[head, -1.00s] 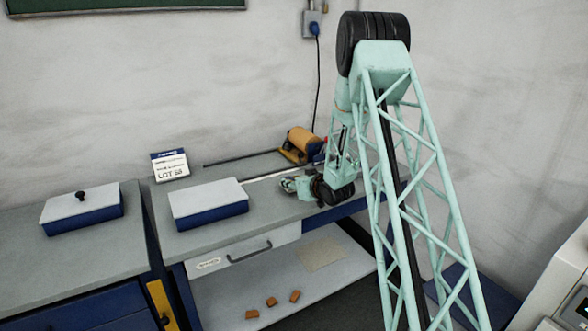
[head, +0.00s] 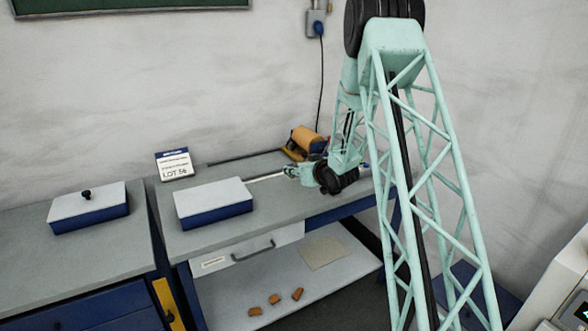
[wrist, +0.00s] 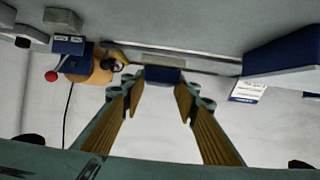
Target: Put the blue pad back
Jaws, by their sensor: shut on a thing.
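In the wrist view a small blue pad (wrist: 163,76) with a pale upper part sits between the fingertips of my gripper (wrist: 161,88). Its sides meet the two fingertips, and my gripper is shut on it. In the head view my gripper (head: 293,171) is low over the back part of the grey bench (head: 225,232), beside the orange roll (head: 306,138). The pad cannot be made out there. The orange roll also shows at the left of the wrist view (wrist: 98,70).
A white-topped blue box (head: 213,196) stands left of my gripper, with a LOT sign (head: 174,164) behind it. A knobbed box (head: 88,207) is on the left bench. A dark rod (head: 245,157) lies near the wall. Several orange pieces (head: 275,299) lie on the lower shelf.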

